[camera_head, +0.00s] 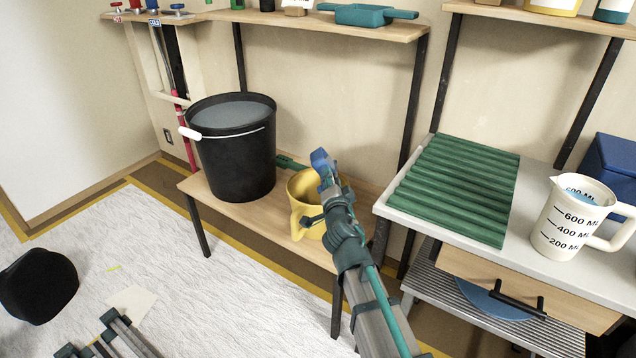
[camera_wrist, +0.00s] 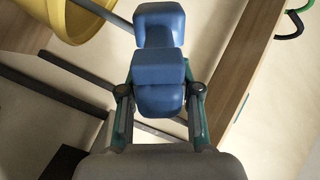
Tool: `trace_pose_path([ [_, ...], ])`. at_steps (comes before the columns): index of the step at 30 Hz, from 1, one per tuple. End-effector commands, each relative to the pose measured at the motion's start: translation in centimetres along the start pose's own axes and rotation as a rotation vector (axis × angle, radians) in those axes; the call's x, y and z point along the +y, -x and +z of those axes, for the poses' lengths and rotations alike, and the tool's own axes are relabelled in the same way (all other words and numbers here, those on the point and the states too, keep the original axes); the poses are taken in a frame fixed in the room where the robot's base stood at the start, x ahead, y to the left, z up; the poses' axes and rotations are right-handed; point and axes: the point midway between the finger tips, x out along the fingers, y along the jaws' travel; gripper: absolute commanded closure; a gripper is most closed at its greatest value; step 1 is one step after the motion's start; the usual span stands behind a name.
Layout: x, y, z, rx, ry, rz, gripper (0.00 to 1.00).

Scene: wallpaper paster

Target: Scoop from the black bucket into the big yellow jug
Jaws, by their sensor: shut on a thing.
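The black bucket (camera_head: 236,165) stands upright on the wooden bench, with grey contents near its rim and a white-gripped wire handle. The big yellow jug (camera_head: 304,188) stands on the bench to its right, partly hidden by my arm. It also shows in the wrist view's top left corner (camera_wrist: 75,22). My gripper (camera_head: 322,160) is at the jug, its blue tips over the jug's right side in the picture. In the wrist view my gripper (camera_wrist: 160,58) has its blue pads close together. A thin grey rod (camera_wrist: 102,14) runs from them across the jug; its far end is hidden.
A green ribbed mat (camera_head: 458,185) lies on the right-hand table beside a white measuring jug (camera_head: 570,220) and a blue box (camera_head: 613,165).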

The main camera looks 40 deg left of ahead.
Motion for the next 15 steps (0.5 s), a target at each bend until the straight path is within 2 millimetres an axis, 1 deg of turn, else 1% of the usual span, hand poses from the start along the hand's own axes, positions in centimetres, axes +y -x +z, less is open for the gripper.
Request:
trace_pose_path([
  [3,0.1,0.0,-0.3,-0.006,-0.128,0.008,1.0],
  [12,1.0,0.0,-0.5,-0.018,-0.413,0.026,1.0],
  [13,1.4,-0.1,-0.1,-0.017,-0.43,0.026,1.0],
  [15,1.5,-0.1,0.1,-0.016,-0.465,0.028,1.0],
])
